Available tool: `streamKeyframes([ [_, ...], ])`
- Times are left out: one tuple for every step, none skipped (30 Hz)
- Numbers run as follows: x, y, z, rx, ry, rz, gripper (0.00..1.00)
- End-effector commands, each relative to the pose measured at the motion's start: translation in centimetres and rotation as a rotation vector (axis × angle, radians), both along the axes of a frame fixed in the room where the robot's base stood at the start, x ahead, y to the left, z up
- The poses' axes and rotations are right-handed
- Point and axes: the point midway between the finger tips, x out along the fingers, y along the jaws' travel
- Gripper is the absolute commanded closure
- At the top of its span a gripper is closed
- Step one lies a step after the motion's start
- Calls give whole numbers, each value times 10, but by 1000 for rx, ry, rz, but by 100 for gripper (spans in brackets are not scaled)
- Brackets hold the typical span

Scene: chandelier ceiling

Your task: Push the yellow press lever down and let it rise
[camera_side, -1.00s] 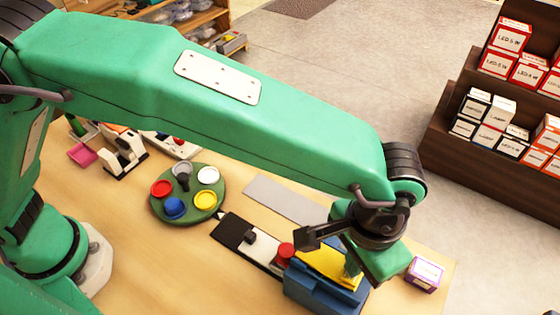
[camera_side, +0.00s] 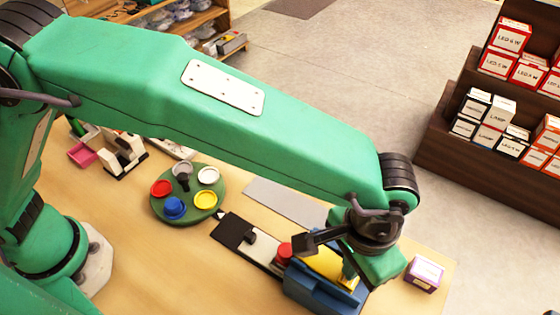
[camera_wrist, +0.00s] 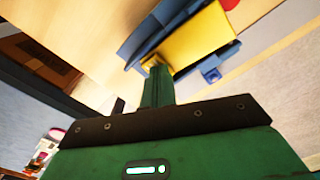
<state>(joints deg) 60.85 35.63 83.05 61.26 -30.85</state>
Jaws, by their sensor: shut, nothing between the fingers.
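The yellow press lever (camera_side: 324,262) sits on the blue press body (camera_side: 316,287) at the front right of the table. It lies low between the blue walls, its outer end under my gripper. My gripper (camera_side: 350,277) is shut and empty, with its tip at the lever's outer end. In the wrist view, the yellow lever (camera_wrist: 205,42) and blue body (camera_wrist: 150,32) lie beyond the green fingers (camera_wrist: 157,68). The fingertips seem to touch the lever's edge there. My wrist hides part of the press in the side view.
A grey plate (camera_side: 285,202) lies behind. A green round tray (camera_side: 157,207) with coloured cups is further left.

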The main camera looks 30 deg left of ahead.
Motion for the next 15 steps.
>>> streamKeyframes([
  [0, 1, -2, 3, 2, 1, 100],
  [0, 1, -3, 3, 2, 1, 100],
  [0, 1, -3, 3, 2, 1, 100],
  [0, 1, -4, 3, 2, 1, 100],
  [0, 1, -4, 3, 2, 1, 100],
  [0, 1, -5, 3, 2, 1, 100],
  [0, 2, -6, 3, 2, 1, 100],
  [0, 2, -6, 3, 2, 1, 100],
  [0, 2, -7, 4, 2, 1, 100],
  [0, 2, -7, 4, 2, 1, 100],
  [0, 2, -8, 4, 2, 0, 100],
  [0, 2, -9, 4, 2, 1, 100],
  [0, 2, -9, 4, 2, 1, 100],
  [0, 2, -10, 5, 2, 1, 100],
  [0, 2, -11, 5, 2, 1, 100],
])
